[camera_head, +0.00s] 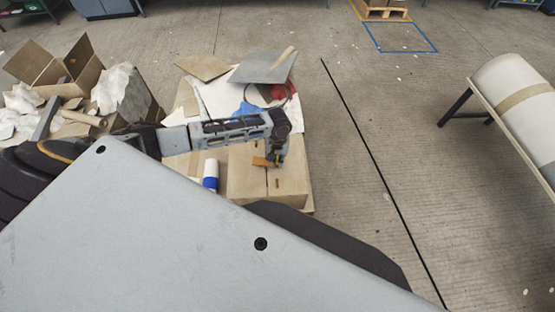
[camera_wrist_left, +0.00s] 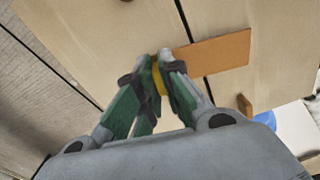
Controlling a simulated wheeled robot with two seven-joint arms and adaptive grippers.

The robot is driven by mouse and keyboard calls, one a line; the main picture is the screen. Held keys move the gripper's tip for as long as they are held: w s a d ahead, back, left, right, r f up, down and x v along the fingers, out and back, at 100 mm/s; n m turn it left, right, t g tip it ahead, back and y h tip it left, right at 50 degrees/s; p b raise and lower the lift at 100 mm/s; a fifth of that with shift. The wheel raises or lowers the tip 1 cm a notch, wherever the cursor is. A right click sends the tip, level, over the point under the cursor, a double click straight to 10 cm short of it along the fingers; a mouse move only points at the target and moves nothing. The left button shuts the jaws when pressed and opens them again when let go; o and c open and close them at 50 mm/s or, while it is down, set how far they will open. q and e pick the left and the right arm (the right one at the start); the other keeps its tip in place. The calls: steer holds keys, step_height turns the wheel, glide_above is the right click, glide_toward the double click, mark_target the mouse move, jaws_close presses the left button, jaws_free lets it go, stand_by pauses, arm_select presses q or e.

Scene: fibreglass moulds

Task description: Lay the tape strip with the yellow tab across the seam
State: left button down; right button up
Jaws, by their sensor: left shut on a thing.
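My left gripper (camera_head: 276,160) is shut on the yellow tab (camera_wrist_left: 157,75) of an orange-brown tape strip (camera_wrist_left: 222,52), close over the pale wooden surface. The strip also shows in the head view (camera_head: 261,161), sticking out to the left of the fingers. The seam is a dark line (camera_wrist_left: 183,20) between two pale panels, and it shows in the head view (camera_head: 267,184) too. In the left wrist view the strip crosses over the seam. I cannot tell whether it touches the surface. My right gripper is not in view.
A small brown piece (camera_wrist_left: 245,105) is on the panel. Grey and tan sheets (camera_head: 263,66) and a red item (camera_head: 283,91) lie at the back. Open boxes (camera_head: 84,65) stand at the left.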

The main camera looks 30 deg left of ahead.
arm_select(q)
steer(key=shift+f, duration=0.65)
stand_by(1.0)
steer(key=c, duration=1.5)
jaws_free()
steer(key=shift+r, duration=0.1)
step_height(320, 180, up, 12)
